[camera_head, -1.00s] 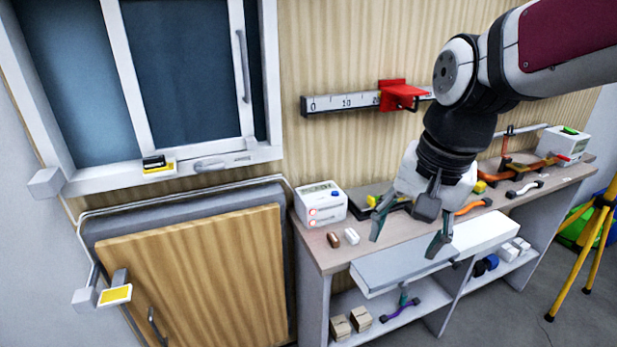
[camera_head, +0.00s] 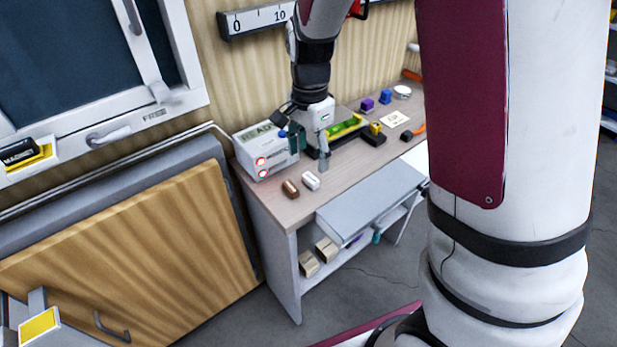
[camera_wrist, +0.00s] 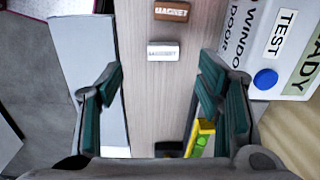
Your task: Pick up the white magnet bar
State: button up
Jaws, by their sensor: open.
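The white magnet bar (camera_head: 311,180) lies on the workbench top near its left end, just right of a brown magnet bar (camera_head: 290,188). In the wrist view the white bar (camera_wrist: 163,51) has a printed label and lies beyond the fingertips, near the middle between them. The brown bar (camera_wrist: 172,11) is behind it at the top edge and reads MAGNET. My gripper (camera_head: 311,150) is open and empty above the bench, close to the white tester box and apart from the white bar. In the wrist view its green-padded fingers (camera_wrist: 162,88) stand wide apart.
A white box (camera_head: 266,150) with red lights stands beside my gripper. A yellow-green level (camera_head: 345,127) lies behind it. A pulled-out grey drawer or panel (camera_head: 368,200) juts from the bench front. The bench (camera_head: 262,199) is bare around the bars. A wooden panel (camera_head: 150,250) leans at left.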

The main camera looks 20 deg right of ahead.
aim_at(308, 179)
jog(key=shift+w+a+f, duration=0.1)
jog(key=shift+f, duration=1.9)
jog(key=shift+w+a+f, duration=0.1)
jog(key=shift+f, duration=1.9)
jog(key=shift+c, duration=0.6)
jog(key=c, duration=1)
